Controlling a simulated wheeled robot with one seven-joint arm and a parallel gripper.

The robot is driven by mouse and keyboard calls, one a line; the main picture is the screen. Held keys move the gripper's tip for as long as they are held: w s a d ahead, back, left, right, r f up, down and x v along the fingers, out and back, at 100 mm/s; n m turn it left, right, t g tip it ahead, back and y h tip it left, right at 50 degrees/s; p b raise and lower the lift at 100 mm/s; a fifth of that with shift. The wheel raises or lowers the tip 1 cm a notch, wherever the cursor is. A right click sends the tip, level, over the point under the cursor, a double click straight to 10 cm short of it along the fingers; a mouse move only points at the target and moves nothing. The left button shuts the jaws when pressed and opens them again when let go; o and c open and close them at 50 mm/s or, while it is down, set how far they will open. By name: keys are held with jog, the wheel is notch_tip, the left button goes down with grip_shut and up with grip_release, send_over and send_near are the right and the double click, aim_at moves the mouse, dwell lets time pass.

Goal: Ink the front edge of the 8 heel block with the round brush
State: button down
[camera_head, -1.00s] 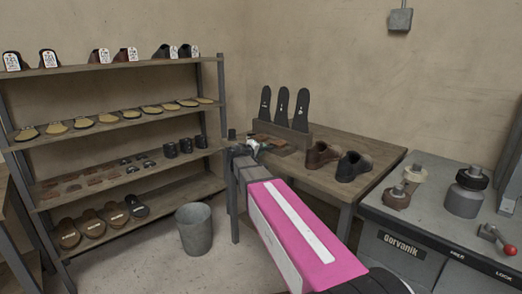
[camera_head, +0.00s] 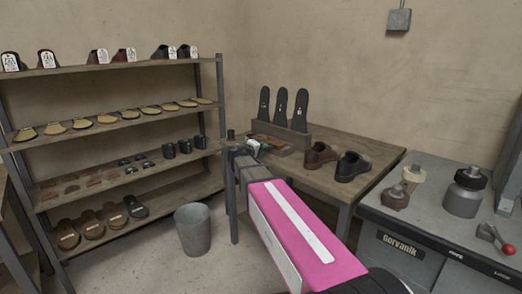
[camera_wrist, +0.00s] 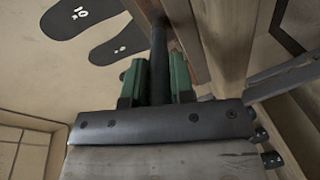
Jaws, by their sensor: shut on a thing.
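My gripper (camera_head: 253,148) is over the near left corner of the wooden table in the head view. In the wrist view its two green fingers (camera_wrist: 158,62) are shut on a dark, rod-like thing (camera_wrist: 158,42), which looks like the round brush's handle. Its bristle end cannot be made out. Small brown pieces (camera_head: 275,141) lie on the table just beyond my gripper, partly hidden. They may be heel blocks, but I cannot read an 8 on any of them or see a front edge clearly.
Three black sole patterns (camera_head: 281,107) stand in a holder at the table's back. Brown (camera_head: 319,155) and dark (camera_head: 352,166) shoes sit on the table (camera_head: 335,138) to the right. A stocked shelf (camera_head: 130,70) stands left, with a grey bin (camera_head: 193,230) before it.

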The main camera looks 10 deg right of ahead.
jog(key=shift+w, duration=0.1)
jog(key=shift+w+a, duration=0.55)
jog(key=shift+w, duration=0.1)
jog(key=shift+w+a, duration=0.25)
jog(key=shift+w, duration=0.2)
jog(key=shift+s, duration=0.1)
jog(key=shift+s+d, duration=0.55)
jog(key=shift+s, duration=0.15)
jog(key=shift+s+d, duration=0.1)
jog(key=shift+s+d, duration=0.4)
jog(key=shift+s, duration=0.25)
